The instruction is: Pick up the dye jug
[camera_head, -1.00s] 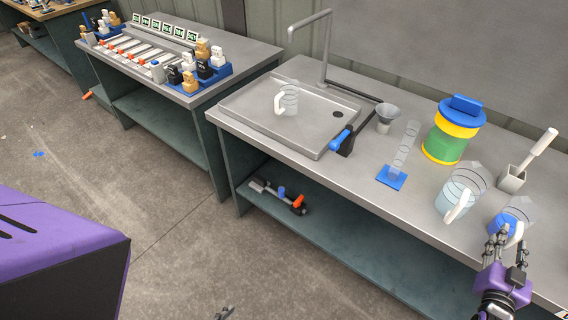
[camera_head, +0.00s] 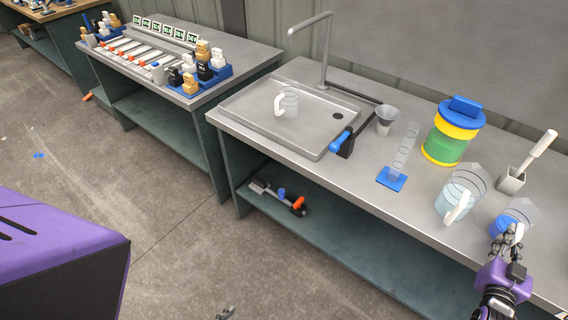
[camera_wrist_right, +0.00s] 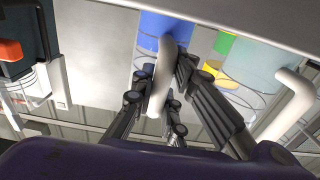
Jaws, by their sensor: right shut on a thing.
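The dye jug (camera_head: 508,222) is a clear jug with blue liquid and a white handle, at the right end of the grey bench. My right gripper (camera_head: 508,238) is shut on its handle. In the right wrist view the white handle (camera_wrist_right: 160,85) lies between the dark fingers (camera_wrist_right: 158,98), with the blue dye behind it. The jug looks upright; whether its base touches the bench is hard to tell. A small dark tip of what seems my left gripper (camera_head: 226,313) shows at the bottom edge, too little to read its state.
Close left of the dye jug stands a jug of pale liquid (camera_head: 456,195). A measuring cylinder (camera_head: 403,152), funnel (camera_head: 386,118) and sink tray (camera_head: 250,108) are further left.

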